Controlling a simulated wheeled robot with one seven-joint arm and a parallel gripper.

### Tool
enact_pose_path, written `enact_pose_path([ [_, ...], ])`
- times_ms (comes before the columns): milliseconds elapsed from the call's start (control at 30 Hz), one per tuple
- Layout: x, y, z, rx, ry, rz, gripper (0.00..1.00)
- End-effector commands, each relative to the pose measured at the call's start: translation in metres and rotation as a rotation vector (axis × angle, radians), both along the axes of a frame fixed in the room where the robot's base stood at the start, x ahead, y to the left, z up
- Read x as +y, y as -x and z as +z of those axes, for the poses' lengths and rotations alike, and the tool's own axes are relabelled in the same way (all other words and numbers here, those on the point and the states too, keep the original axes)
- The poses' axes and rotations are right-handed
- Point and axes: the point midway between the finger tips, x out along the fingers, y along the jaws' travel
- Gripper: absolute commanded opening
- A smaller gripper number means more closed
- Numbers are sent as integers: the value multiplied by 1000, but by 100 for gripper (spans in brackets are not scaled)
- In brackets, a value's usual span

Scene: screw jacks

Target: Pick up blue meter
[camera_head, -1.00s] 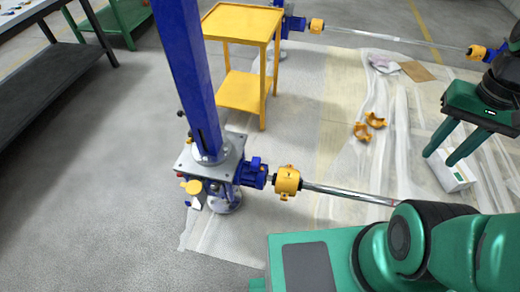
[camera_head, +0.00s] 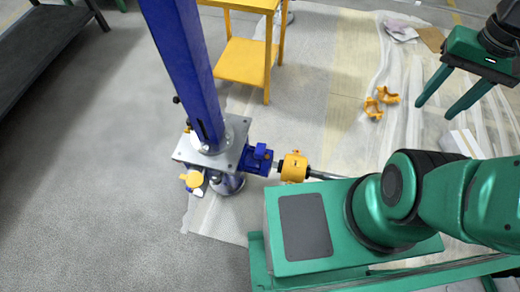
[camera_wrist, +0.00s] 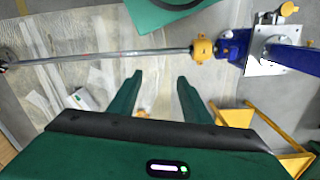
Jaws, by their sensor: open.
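I cannot make out a separate blue meter in any current view. The blue parts that show belong to the screw jack: a tall blue column (camera_head: 185,70) and a small blue gear housing (camera_head: 256,160) at its foot. They also show at the upper right of the wrist view, as the column (camera_wrist: 290,58) and the housing (camera_wrist: 233,45). My gripper (camera_head: 434,109) is at the upper right of the head view, its two green fingers apart. In the wrist view the gripper (camera_wrist: 157,85) is open and empty, with floor sheeting between its fingers.
A yellow cart (camera_head: 243,62) stands behind the jack. A yellow coupling (camera_head: 294,167) joins a metal shaft (camera_wrist: 110,55). Orange clamp pieces (camera_head: 380,100) and a white box (camera_head: 465,143) lie on the sheeting. A dark bench (camera_head: 40,48) is at upper left. Grey floor at left is clear.

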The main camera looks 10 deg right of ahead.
Motion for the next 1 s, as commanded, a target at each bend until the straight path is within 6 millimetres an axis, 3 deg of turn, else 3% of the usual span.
enact_pose_path([
  [33, 0, 9, 4, -13, 1, 7, 58],
  [133, 1, 0, 1, -11, 5, 50, 79],
  [267, 3, -31, -11, -4, 16, 171, 79],
  [467, 18, -94, -46, -4, 24, 445, 79],
  [700, 58, -161, -103, -18, 7, 773, 79],
  [1000, 134, -217, -194, -56, -53, 1161, 79],
])
